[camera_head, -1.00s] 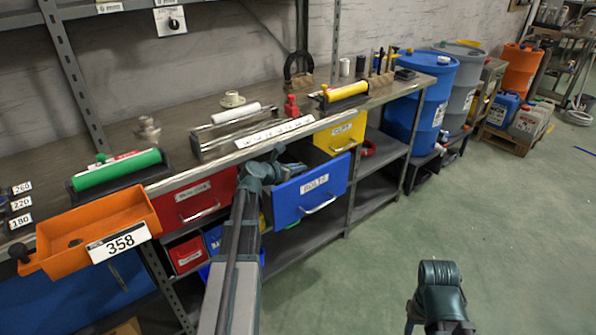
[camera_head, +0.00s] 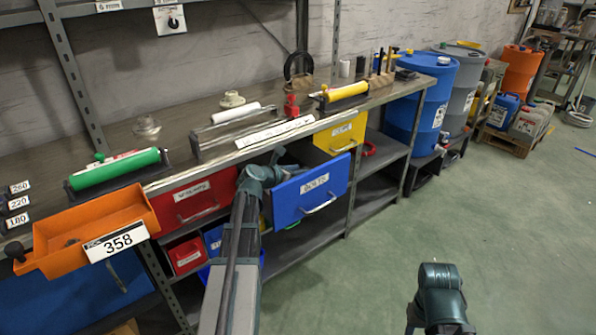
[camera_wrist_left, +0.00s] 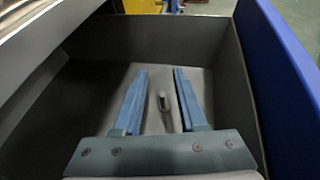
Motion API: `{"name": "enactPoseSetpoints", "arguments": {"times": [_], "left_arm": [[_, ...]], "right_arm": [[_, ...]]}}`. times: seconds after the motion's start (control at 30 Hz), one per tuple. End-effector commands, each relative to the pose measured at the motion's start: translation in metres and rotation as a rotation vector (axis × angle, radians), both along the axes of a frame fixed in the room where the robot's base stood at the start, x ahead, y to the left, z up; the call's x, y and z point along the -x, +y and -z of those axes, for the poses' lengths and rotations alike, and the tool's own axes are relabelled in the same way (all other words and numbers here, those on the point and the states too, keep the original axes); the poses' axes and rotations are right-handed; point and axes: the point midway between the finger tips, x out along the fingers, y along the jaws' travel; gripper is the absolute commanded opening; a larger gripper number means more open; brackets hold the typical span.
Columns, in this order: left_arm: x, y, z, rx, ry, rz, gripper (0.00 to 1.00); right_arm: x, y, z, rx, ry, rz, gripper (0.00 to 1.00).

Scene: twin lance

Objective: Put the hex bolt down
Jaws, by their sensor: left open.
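The open blue drawer labelled BOLTS (camera_head: 300,196) sticks out from the bench. My left gripper (camera_wrist_left: 160,72) is inside it, and its two blue fingers are apart. A small, pale, upright-looking piece, apparently the hex bolt (camera_wrist_left: 163,102), shows between the fingers without visibly touching either one. I cannot tell whether it rests on the drawer floor. In the head view the left gripper (camera_head: 284,168) reaches into the drawer, and the bolt cannot be made out there. My right arm shows at the lower right; its gripper's jaws are not visible.
The drawer's walls (camera_wrist_left: 285,80) stand close around the left gripper. A red drawer (camera_head: 195,196) and a yellow drawer (camera_head: 340,135) flank it. An orange tray marked 358 (camera_head: 60,222) hangs at the bench's left.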

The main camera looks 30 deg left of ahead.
Motion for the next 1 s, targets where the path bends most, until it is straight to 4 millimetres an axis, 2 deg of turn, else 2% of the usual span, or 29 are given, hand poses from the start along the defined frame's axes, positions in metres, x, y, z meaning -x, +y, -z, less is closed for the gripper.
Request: {"name": "enactPoseSetpoints", "arguments": {"times": [0.13, 0.27, 0.5, 0.7, 1.0], "left_arm": [[0.000, 0.000, -0.005, 0.000, 0.000, 0.000, 0.41], [0.002, 0.000, -0.020, 0.000, 0.000, -0.001, 0.41], [0.056, 0.007, -0.039, 0.001, 0.000, -0.004, 0.41], [0.089, 0.012, -0.052, 0.000, 0.000, -0.002, 0.41], [0.109, 0.017, -0.058, 0.000, 0.000, -0.001, 0.41]], "right_arm": [[0.000, 0.000, -0.005, 0.000, 0.000, 0.000, 0.50], [0.000, 0.000, -0.020, 0.000, 0.000, 0.000, 0.50], [0.000, 0.000, -0.039, 0.000, 0.000, 0.000, 0.50], [0.000, 0.000, -0.052, 0.000, 0.000, 0.000, 0.50], [0.000, 0.000, -0.058, 0.000, 0.000, 0.000, 0.50]]}}
